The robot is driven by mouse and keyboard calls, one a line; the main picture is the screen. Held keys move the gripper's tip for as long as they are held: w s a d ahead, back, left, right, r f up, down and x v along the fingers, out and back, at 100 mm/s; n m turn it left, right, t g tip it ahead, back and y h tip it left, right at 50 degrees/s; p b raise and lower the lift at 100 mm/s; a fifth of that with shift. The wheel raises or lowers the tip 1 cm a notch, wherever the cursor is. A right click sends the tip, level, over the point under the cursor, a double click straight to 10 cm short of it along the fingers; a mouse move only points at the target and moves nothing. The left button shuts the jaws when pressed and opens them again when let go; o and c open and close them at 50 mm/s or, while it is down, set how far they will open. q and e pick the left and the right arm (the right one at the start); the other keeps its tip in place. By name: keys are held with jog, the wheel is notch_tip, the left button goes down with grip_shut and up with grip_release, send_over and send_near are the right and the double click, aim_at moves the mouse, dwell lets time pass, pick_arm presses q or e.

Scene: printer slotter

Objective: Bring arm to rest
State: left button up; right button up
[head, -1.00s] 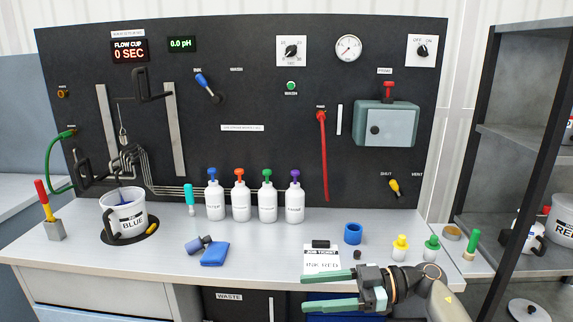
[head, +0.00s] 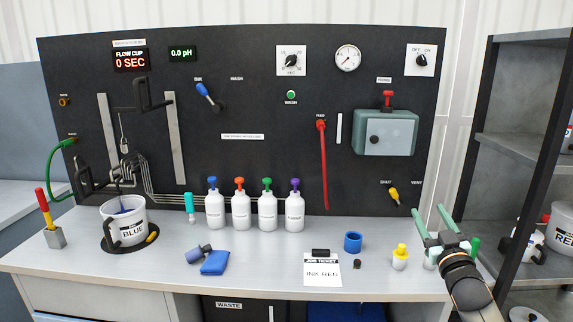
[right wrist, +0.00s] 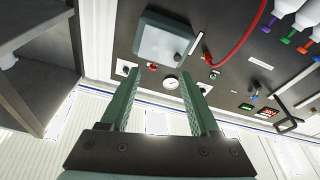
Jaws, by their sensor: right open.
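My right gripper (head: 432,222) is in the head view at the right end of the bench, above the bench top. Its two green fingers point up and away toward the panel, are spread apart and hold nothing. In the right wrist view the fingers (right wrist: 160,100) stand apart with only the panel and wall behind them. The gripper partly covers the green-capped bottle (head: 429,262). My left gripper is not in the head view.
A yellow-capped bottle (head: 400,257) stands left of my right gripper. The job ticket (head: 322,270) and a blue ring (head: 353,242) lie farther left. A dark shelf unit (head: 520,150) stands close on the right.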

jog(key=s+a+f+g, duration=0.2)
jog(key=s+f, duration=0.2)
jog(key=f, duration=0.5)
jog(key=s+a+f+g+y, duration=0.1)
jog(key=s+a+f+g, duration=0.2)
jog(key=f, duration=0.5)
jog(key=s+a+f+g, duration=0.2)
jog(key=s+f, duration=0.3)
jog(key=f, duration=0.4)
jog(key=s+a+f+g, duration=0.1)
jog(key=s+a+f, duration=0.2)
jog(key=s, duration=0.6)
jog(key=s+a+f+g+y, duration=0.1)
jog(key=s+f, duration=0.4)
jog(key=s, duration=0.5)
jog(key=s+a+f+g+y, duration=0.1)
jog(key=s+a+f, duration=0.3)
jog(key=s, duration=0.5)
jog(key=shift+s+a+f+g, duration=0.4)
jog(key=shift+a+g, duration=0.3)
jog(key=shift+a, duration=0.4)
